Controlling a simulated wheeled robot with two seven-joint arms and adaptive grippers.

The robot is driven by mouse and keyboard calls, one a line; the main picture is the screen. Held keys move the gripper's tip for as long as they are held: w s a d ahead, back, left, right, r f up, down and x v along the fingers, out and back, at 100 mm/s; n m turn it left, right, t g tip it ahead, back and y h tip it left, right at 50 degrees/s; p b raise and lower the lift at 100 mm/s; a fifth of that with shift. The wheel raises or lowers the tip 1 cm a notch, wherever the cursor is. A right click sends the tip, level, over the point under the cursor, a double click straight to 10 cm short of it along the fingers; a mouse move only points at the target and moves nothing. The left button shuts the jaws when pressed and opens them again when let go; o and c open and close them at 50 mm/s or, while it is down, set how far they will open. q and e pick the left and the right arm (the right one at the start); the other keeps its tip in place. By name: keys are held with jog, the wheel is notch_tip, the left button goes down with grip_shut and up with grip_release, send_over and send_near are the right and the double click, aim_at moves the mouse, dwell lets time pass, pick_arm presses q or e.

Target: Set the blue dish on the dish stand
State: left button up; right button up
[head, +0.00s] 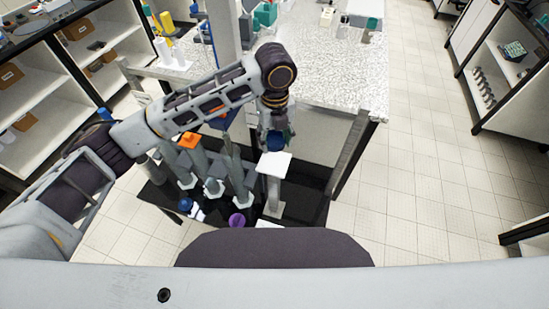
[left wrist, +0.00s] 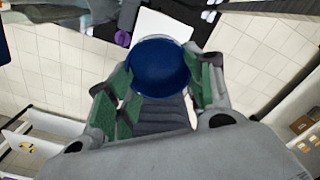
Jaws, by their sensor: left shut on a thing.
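The blue dish (left wrist: 158,68) is held between the green-padded fingers of my left gripper (left wrist: 157,84) in the left wrist view. In the head view, my left gripper (head: 277,133) points down, and the dish (head: 276,142) shows below it, partly hidden. The dish stand (head: 273,165), a pale post with a square white top, stands just below and in front of the dish. Its white top (left wrist: 168,27) also shows beyond the dish in the left wrist view. I cannot tell whether the dish touches it. My right gripper is not in view.
Several grey posts stand left of the stand on a black base (head: 310,205); an orange block (head: 188,140) tops one. A purple cup (head: 237,220) and a blue item (head: 185,204) are low in front. A speckled table (head: 335,75) lies behind.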

pick_arm(q)
send_over(275, 163)
jog(key=shift+s+f, duration=0.1)
jog(key=shift+f, duration=1.95)
jog(key=shift+f+p, duration=0.4)
jog(key=shift+f, duration=2.15)
jog(key=shift+f, duration=0.1)
jog(key=o, duration=0.9)
jog(key=shift+c, duration=0.2)
notch_tip(275, 163, up, 12)
jog(key=shift+r+b, duration=0.15)
jog(key=shift+b, duration=0.45)
